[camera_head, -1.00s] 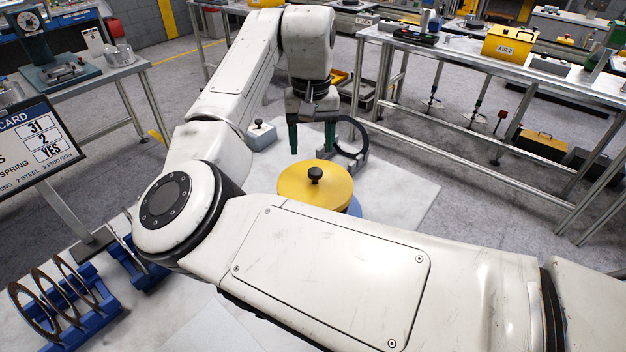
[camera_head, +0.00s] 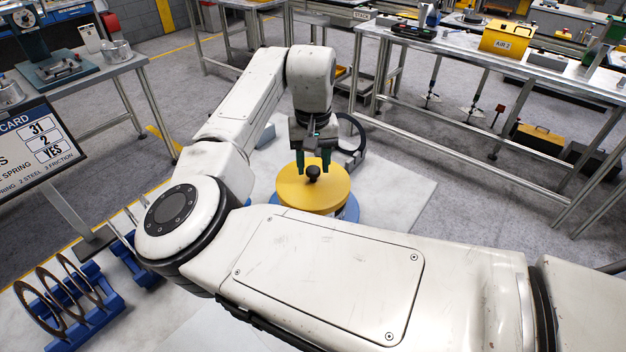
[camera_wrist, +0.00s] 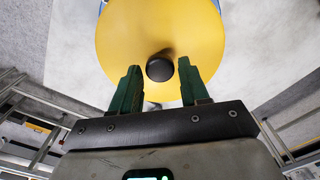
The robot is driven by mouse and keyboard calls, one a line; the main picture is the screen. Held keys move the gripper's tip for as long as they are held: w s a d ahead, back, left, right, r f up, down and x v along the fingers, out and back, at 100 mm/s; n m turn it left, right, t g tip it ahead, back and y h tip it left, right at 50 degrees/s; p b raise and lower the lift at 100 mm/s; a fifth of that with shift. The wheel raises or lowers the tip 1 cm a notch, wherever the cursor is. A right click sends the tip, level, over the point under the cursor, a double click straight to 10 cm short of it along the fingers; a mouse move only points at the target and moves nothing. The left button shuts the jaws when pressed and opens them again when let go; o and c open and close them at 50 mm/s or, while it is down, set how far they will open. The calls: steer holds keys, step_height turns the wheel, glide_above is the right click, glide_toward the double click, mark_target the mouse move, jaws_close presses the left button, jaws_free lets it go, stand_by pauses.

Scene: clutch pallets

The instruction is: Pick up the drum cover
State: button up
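The drum cover (camera_head: 313,194) is a round yellow disc with a black knob (camera_head: 313,173) at its centre. It sits on a blue round base (camera_head: 350,210) on the white floor area. My gripper (camera_head: 313,166) is open above the cover, its two green fingers close to the knob. The yellow cover (camera_wrist: 120,38) fills the upper middle of that view. The finger height above the cover is hard to judge.
A dark ring on a stand (camera_head: 352,135) is just behind the cover. Blue racks with upright brown discs (camera_head: 68,300) stand at the lower left. A sign board (camera_head: 40,150) is at the left. A long metal bench (camera_head: 470,75) runs along the right.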

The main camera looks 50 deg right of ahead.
jaws_close()
steer(key=shift+r, duration=0.1)
stand_by(0.4)
